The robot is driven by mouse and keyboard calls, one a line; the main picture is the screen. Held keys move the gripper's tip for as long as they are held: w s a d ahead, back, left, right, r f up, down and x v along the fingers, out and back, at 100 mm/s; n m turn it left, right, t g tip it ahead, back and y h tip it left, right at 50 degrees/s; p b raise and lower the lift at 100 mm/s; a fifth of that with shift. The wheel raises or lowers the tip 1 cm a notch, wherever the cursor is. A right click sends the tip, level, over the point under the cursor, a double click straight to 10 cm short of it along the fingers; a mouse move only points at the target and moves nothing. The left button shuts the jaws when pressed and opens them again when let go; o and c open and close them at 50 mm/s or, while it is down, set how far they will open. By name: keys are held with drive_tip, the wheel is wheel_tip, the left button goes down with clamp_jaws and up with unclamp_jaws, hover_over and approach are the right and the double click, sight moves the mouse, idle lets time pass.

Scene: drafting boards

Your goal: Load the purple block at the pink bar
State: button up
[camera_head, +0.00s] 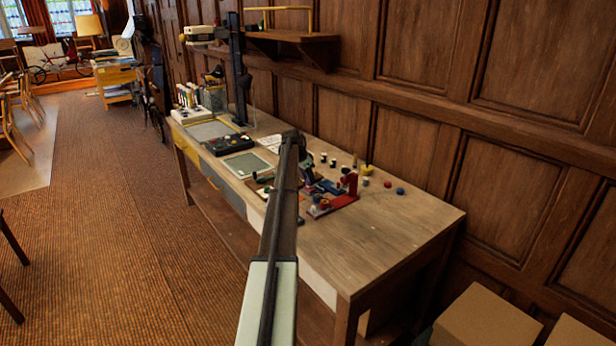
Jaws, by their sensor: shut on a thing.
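My gripper (307,173) is small and dark at the far end of my arm, low over the workbench among small parts. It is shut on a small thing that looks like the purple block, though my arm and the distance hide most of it. A blue-purple piece (327,186) shows just right of my gripper. A red stand (351,184) with an upright post and flat base is right of that. I cannot single out the pink bar; it may be hidden or too small to tell.
The wooden workbench (400,230) has clear room at its near right end. A green-grey board (246,165) and a black box (229,144) lie left. Panelled wall stands behind.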

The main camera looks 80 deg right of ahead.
drive_tip(key=shift+f, duration=0.4)
idle(1.3)
drive_tip(key=shift+r, duration=3.55)
